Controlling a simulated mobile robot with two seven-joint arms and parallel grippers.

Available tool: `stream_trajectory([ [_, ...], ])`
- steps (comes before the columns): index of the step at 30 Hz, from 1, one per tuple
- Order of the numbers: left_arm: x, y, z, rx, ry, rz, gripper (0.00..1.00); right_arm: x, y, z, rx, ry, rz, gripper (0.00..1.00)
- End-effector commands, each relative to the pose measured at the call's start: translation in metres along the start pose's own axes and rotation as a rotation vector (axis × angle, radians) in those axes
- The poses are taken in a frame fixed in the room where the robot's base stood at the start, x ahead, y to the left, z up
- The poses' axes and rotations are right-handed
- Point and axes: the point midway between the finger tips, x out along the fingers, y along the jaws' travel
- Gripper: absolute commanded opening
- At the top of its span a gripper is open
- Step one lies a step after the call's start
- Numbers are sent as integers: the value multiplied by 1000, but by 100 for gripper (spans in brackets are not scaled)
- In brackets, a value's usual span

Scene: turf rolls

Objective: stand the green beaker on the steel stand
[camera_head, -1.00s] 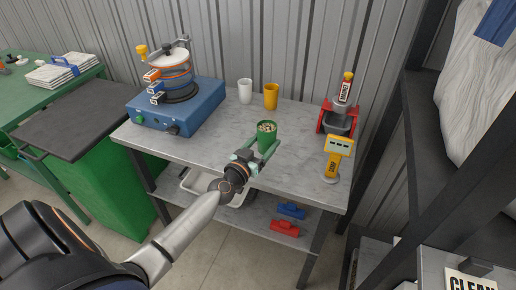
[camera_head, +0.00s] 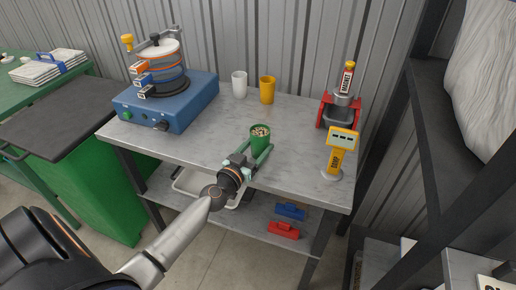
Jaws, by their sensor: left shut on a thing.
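The green beaker (camera_head: 260,139), filled with pale pellets, is upright over the front middle of the grey metal-topped table (camera_head: 205,143), which I take for the steel stand. My left gripper (camera_head: 257,151) reaches in from the lower left and is shut on the beaker, one finger on each side. The fingers hide the lower part of the beaker, so I cannot tell whether its base touches the top. My right gripper is not in view.
A white cup (camera_head: 239,85) and a yellow cup (camera_head: 267,90) stand behind. A blue sieve machine (camera_head: 172,105) is at the left, a red holder (camera_head: 326,109) and a yellow DUMP post (camera_head: 338,156) at the right. The middle of the top is clear.

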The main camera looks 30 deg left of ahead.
Motion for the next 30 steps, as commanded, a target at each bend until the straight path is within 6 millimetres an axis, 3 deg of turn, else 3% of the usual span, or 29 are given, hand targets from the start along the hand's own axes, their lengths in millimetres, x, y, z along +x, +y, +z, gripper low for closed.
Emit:
stream_trajectory([
  [5, 0, 0, 4, 1, 1, 0, 0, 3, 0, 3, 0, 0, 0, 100],
  [6, 0, 0, 4, 0, 0, 0, 73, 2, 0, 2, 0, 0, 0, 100],
  [13, 0, 0, 3, 0, -1, 0, 99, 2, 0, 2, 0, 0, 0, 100],
  [24, -1, 0, -2, 0, -1, 0, 99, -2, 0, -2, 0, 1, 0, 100],
  [30, -30, 0, 1, 2, -4, 0, 99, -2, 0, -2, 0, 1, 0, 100],
])
